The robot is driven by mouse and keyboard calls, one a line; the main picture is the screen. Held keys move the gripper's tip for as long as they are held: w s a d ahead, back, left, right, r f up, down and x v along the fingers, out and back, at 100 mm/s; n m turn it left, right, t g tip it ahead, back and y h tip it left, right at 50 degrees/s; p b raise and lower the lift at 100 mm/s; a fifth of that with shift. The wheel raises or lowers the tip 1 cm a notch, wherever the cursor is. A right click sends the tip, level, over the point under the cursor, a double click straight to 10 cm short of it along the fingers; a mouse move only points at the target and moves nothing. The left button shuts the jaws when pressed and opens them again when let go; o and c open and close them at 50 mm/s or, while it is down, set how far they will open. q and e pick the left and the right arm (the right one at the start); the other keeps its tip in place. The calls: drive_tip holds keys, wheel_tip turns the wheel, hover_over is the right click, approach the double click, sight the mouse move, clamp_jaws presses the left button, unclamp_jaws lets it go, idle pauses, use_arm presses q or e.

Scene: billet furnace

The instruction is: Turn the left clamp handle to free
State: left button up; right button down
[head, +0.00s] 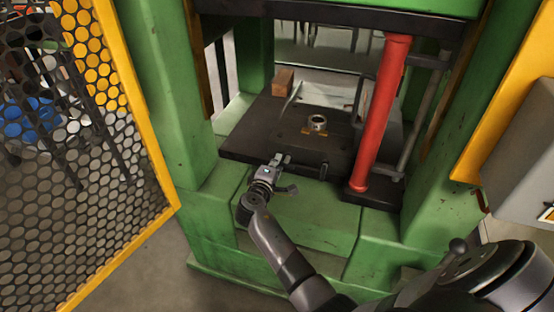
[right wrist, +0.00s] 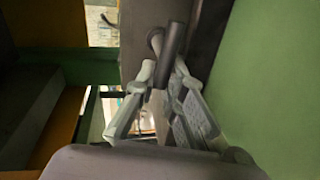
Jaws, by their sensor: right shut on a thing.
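The left clamp handle is a short dark grey bar (right wrist: 172,42) in the right wrist view, with a rounded end beside it. My right gripper (head: 281,161) is at the front edge of the black press bed. Its two fingertips (right wrist: 162,72) are shut on the lower end of the handle, one on each side. In the head view the gripper mostly hides this handle. A second small dark handle (head: 323,170) stands at the front edge of the bed, farther right and apart from the gripper. My left gripper is not in view.
The black bed (head: 250,142) carries a metal ring (head: 317,123) and a brown block (head: 283,82). A red column (head: 379,120) stands at right. Green frame posts (head: 165,90) flank the opening. A yellow-framed mesh guard (head: 148,140) is at left.

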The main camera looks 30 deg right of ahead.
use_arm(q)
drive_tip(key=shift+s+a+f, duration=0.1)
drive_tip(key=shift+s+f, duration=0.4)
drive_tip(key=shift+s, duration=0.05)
use_arm(e)
drive_tip(key=shift+w+d+r+n, duration=0.1)
drive_tip(key=shift+n, duration=0.5)
drive_tip(key=c, duration=1.6)
unclamp_jaws()
drive_tip(key=shift+f, duration=0.2)
drive_tip(key=shift+a, duration=0.2)
drive_tip(key=v, duration=0.7)
drive_tip(key=shift+a+r, duration=0.1)
drive_tip(key=shift+a, duration=0.05)
